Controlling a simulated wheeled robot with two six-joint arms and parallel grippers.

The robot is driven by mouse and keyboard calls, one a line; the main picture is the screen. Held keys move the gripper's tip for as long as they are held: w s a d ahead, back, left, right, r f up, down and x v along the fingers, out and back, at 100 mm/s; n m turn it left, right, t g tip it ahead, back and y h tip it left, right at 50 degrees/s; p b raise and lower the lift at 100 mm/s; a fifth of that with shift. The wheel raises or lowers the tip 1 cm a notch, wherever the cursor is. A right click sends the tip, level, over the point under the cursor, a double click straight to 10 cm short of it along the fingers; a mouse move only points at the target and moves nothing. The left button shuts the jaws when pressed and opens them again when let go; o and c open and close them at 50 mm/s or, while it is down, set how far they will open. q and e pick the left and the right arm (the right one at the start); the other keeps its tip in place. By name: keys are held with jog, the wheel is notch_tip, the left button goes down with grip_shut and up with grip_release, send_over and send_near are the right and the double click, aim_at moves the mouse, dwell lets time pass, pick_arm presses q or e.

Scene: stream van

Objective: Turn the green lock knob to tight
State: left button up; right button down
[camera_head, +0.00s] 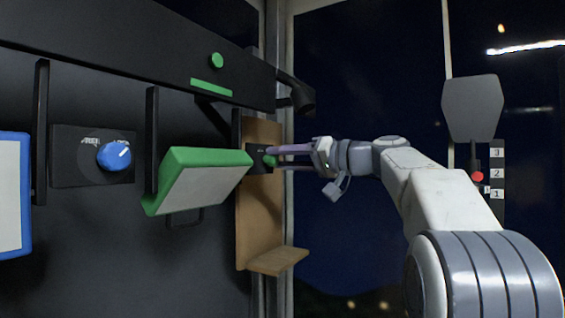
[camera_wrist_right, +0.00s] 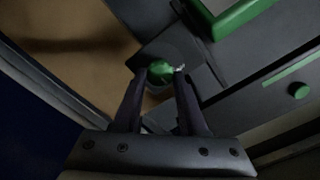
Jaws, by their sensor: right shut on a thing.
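The green lock knob (camera_head: 270,161) sits on a small dark plate (camera_head: 257,158) on the wooden board, right of the green-framed panel. In the right wrist view the knob (camera_wrist_right: 159,70) lies between the two fingertips. My right gripper (camera_head: 272,156) reaches in from the right and is shut on the knob; it also shows in the right wrist view (camera_wrist_right: 165,76). The knob's markings are too small and covered to read. My left gripper is not in view.
A green-framed panel (camera_head: 205,180) tilts out just left of the knob. A blue knob (camera_head: 114,156) and a blue-framed panel (camera_head: 12,195) are farther left. A wooden ledge (camera_head: 278,261) juts out below. A lever with a red ball (camera_head: 477,177) stands at the right.

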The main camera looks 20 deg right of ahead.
jog(key=m, duration=0.4)
jog(key=shift+d+m, duration=0.1)
jog(key=shift+m, duration=0.2)
jog(key=shift+m+p, duration=0.35)
jog(key=shift+m, duration=1.95)
jog(key=shift+f, duration=0.1)
jog(key=shift+c, duration=2.2)
grip_release()
